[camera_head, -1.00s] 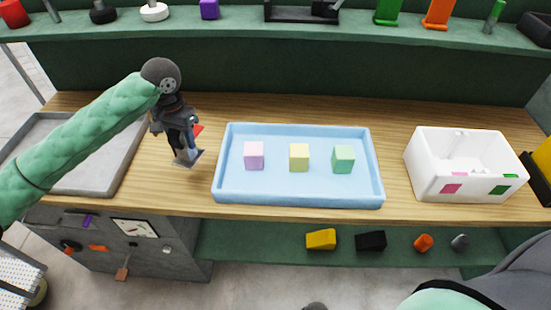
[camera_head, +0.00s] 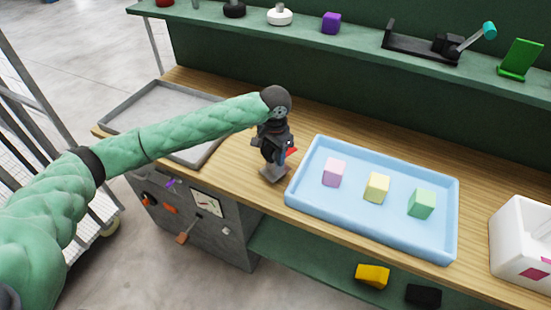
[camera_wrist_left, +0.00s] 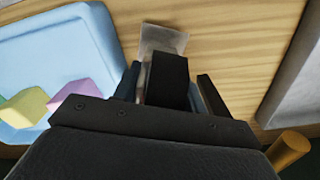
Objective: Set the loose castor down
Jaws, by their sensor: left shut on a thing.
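My left gripper (camera_head: 272,155) is shut on the castor (camera_head: 274,173), over the wooden bench just left of the blue tray. The castor's flat grey plate points down, close to the wood; I cannot tell whether it touches. In the left wrist view the castor (camera_wrist_left: 167,78) shows as a dark block with a grey plate, between the fingers of my left gripper (camera_wrist_left: 168,92). Part of it is hidden by the gripper. A red patch (camera_head: 292,151) shows on the bench just behind the gripper. My right gripper is not in view.
The blue tray (camera_head: 340,217) holds pink, yellow and green blocks. A grey tray (camera_head: 118,112) lies at the bench's left end, and a white bin (camera_head: 510,245) stands at the right. Bare wood (camera_head: 235,160) lies between grey tray and gripper. A shelf (camera_head: 360,42) runs behind.

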